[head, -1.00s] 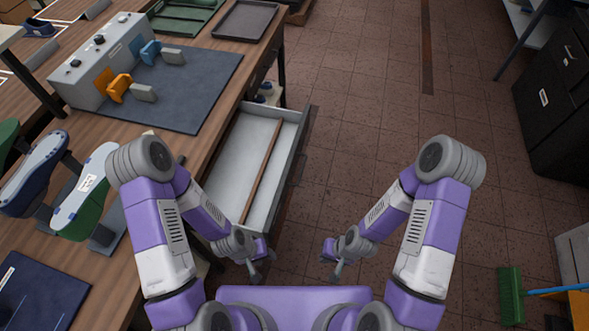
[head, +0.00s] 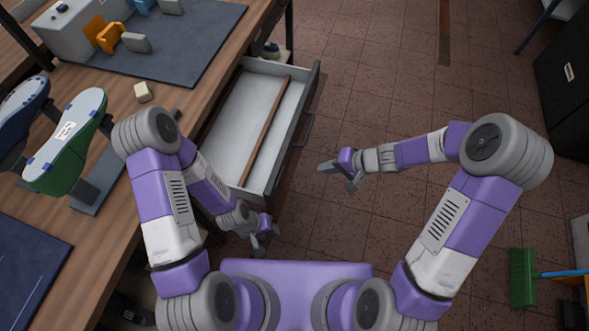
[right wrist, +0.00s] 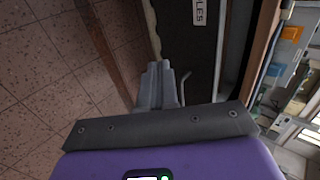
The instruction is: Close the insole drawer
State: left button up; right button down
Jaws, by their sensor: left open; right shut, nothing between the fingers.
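The insole drawer (head: 231,122) stands pulled out from the right side of the wooden bench in the head view. It is a pale tray with a brown divider and a dark front (head: 294,137). My right gripper (head: 328,168) is shut and empty, to the right of the drawer front and apart from it. In the right wrist view, its fingers (right wrist: 160,88) point at the dark front (right wrist: 190,45), which bears a white label ending in "LES" and a thin handle (right wrist: 184,86). Contact there cannot be told. My left gripper (head: 262,240) is open and empty, below the drawer's near end.
Shoe lasts (head: 68,140) and a small pale block (head: 143,92) are on the wooden bench (head: 112,205). A dark mat (head: 185,50) lies farther back.

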aim_at(285, 170)
jog(key=shift+w+a+r+b+x, duration=0.1)
jog(key=shift+a+r+b+x, duration=0.25)
jog(key=shift+x, duration=1.55)
jog(key=shift+w+a+r+b+x, duration=0.1)
jog(key=shift+a+r+b+x, duration=0.3)
jog(key=shift+x, duration=1.5)
jog(key=shift+w+a+r+b+x, duration=0.2)
jog(key=shift+b+x, duration=0.25)
jog(key=shift+x, duration=1.45)
jog(key=shift+s, duration=0.15)
